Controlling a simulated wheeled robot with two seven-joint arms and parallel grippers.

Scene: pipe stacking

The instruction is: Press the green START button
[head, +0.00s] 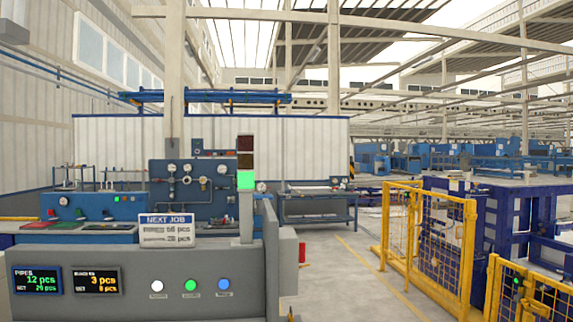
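The green button (190,285) is on the front of a grey console (135,262) at the lower left. It is the middle one of three round buttons in a row. A white button (157,286) is to its left and a blue button (224,284) to its right. The small labels under the buttons are too blurred to read. Neither of my grippers shows in the head view.
Two displays (37,279) (97,281) are left of the buttons. A "NEXT JOB" sign (167,230) and a signal tower (246,182) lit green stand on the console. Yellow fencing (428,240) stands at the right. Open floor (350,275) lies between.

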